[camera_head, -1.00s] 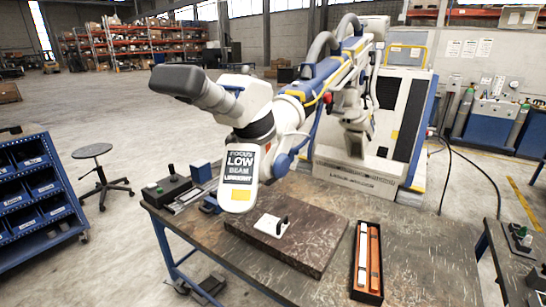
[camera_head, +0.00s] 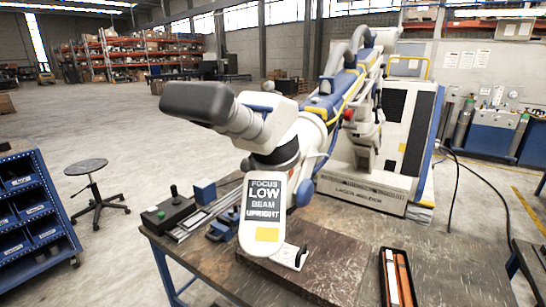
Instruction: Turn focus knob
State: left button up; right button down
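The microscope head (camera_head: 265,125) hangs over the workbench, white with a dark grey eyepiece (camera_head: 198,101) pointing left. A white front plate carries a label (camera_head: 264,199) reading "FOCUS LOW BEAM UPRIGHT", with a yellow patch below it. A blue rounded part (camera_head: 301,191), possibly a knob, sits on the right side of the head; I cannot tell whether it is the focus knob. The microscope arm (camera_head: 342,90), blue and white with yellow hoses, runs back to a large white base. Neither of my grippers shows in the view.
A stool (camera_head: 90,185) and blue bin rack (camera_head: 30,205) stand left.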

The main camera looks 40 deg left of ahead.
aim_at(246, 166)
jog(key=j+z, duration=0.4)
jog(key=j, duration=2.65)
